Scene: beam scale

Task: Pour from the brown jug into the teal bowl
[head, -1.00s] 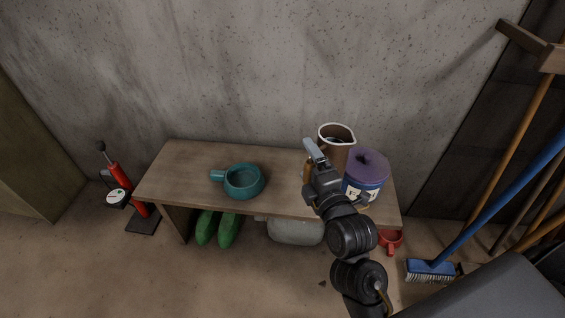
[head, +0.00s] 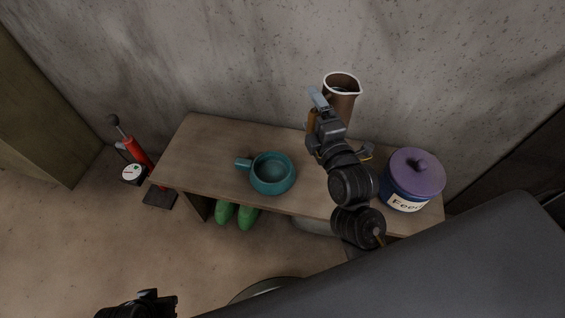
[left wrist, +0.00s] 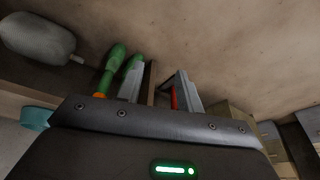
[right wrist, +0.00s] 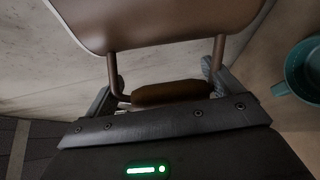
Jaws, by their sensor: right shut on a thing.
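The brown jug (head: 341,105) has a pale rim and looks about upright, apparently held above the back of the bench. My right gripper (head: 318,108) is shut on the jug's handle. The right wrist view shows the handle (right wrist: 172,92) between the fingers and the jug body (right wrist: 150,22) beyond. The teal bowl (head: 272,174) stands on the bench, left of and nearer than the jug, its handle pointing left. It also shows at the right edge of the right wrist view (right wrist: 292,88). My left gripper (left wrist: 160,78) is open and empty, low in front of the bench.
A blue feed canister (head: 404,199) with a purple lid stands at the wooden bench's (head: 205,150) right end. Green boots (head: 246,217) are under the bench. A red pump with a gauge (head: 138,155) stands left of it. The bench's left part is clear.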

